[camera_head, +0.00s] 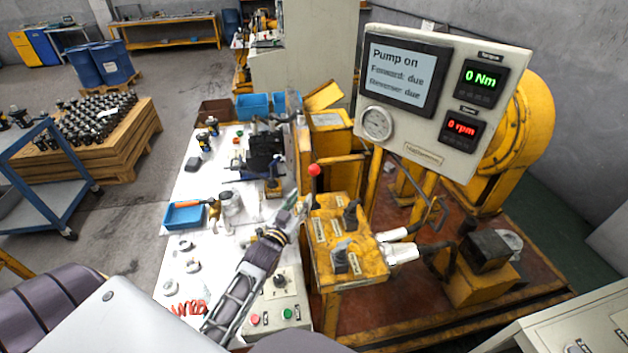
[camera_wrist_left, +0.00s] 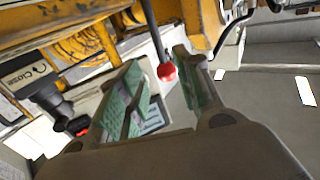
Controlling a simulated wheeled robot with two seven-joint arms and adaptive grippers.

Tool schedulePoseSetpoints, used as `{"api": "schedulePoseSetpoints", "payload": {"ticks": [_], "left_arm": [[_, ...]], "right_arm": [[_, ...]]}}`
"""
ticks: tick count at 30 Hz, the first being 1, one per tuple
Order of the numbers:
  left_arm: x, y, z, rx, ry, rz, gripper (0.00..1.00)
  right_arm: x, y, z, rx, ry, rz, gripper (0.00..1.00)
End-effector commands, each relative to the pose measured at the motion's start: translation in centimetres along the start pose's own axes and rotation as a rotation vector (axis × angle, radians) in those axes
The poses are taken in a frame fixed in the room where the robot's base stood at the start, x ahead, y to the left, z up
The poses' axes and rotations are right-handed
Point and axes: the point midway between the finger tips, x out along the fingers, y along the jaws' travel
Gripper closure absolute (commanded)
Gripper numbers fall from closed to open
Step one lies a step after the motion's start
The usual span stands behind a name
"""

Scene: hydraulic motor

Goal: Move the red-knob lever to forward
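The red-knob lever (camera_head: 314,170) stands at the back left corner of the yellow valve box (camera_head: 345,262), its knob on top. My left gripper (camera_head: 301,208) reaches up from below in the head view, close to the lever's left side. In the left wrist view the red knob (camera_wrist_left: 167,72) and its dark rod show in the gap between the green-padded fingers of my left gripper (camera_wrist_left: 158,62). The fingers are apart, and I see no contact with the knob. My right gripper is not in view.
The display panel (camera_head: 435,95) reads "Pump on", "Forward: due", "Reverse: due", 0 Nm and 0 rpm. A control box with buttons (camera_head: 275,310) sits at the front of the white table (camera_head: 205,262).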

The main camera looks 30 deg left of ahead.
Motion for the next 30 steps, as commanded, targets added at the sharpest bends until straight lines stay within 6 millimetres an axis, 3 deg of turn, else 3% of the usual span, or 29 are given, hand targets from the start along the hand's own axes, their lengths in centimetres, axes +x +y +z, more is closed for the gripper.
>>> {"api": "schedulePoseSetpoints", "payload": {"ticks": [30], "left_arm": [[8.1, 0.0, -0.1, 0.0, 0.002, 0.0, 0.65]], "right_arm": [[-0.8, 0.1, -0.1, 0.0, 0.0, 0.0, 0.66]]}}
